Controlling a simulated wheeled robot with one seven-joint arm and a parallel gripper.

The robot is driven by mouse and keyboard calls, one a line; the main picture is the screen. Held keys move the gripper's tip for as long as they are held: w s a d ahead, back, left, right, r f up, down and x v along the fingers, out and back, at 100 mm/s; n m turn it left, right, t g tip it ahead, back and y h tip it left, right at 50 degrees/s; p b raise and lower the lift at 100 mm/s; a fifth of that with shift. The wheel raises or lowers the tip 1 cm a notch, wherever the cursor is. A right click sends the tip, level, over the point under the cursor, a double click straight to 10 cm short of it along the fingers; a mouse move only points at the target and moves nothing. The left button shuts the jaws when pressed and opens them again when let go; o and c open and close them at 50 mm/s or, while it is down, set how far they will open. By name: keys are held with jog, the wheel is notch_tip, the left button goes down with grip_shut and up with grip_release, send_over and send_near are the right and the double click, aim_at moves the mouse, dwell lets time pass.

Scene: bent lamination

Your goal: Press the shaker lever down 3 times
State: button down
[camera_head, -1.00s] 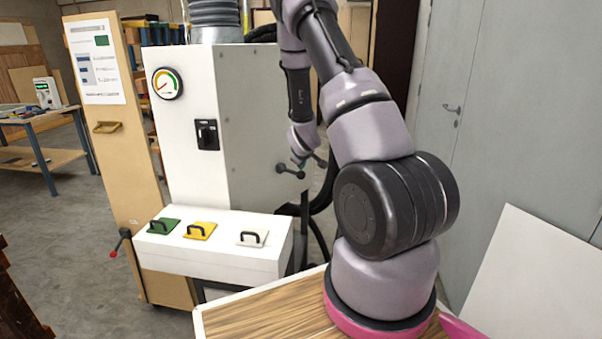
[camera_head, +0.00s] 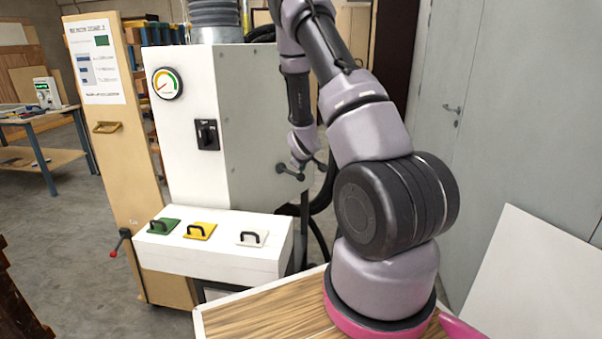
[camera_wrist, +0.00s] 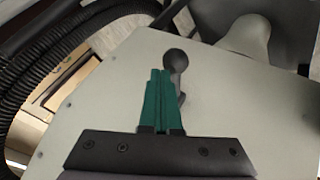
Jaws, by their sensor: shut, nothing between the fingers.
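A black lever with a ball knob (camera_wrist: 176,57) stands out from the cabinet's grey side panel in the wrist view. In the head view the dark lever (camera_head: 290,171) shows on that panel, just below the end of my arm. My gripper (camera_wrist: 159,73) has green fingers that are shut with nothing between them. In the wrist view the fingertips lie beside the lever, just left of and below its knob. I cannot tell whether they touch it. The fingers partly cover the lever's shaft. The fingers are not clear in the head view.
The white cabinet (camera_head: 183,150) carries a gauge (camera_head: 167,83) and a black switch (camera_head: 207,135). A white box (camera_head: 210,257) in front has green, yellow and white handled plates on top. A red-knobbed lever (camera_head: 114,253) is at its left. Black hose (camera_wrist: 60,75) runs beside the panel.

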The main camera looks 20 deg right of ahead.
jog(key=shift+f, duration=1.4)
dwell(0.9)
jog(key=shift+r, duration=0.1)
dwell(0.4)
jog(key=shift+r, duration=2.4)
jog(key=shift+r, duration=0.1)
jog(key=shift+r, duration=2.4)
jog(key=shift+r, duration=0.1)
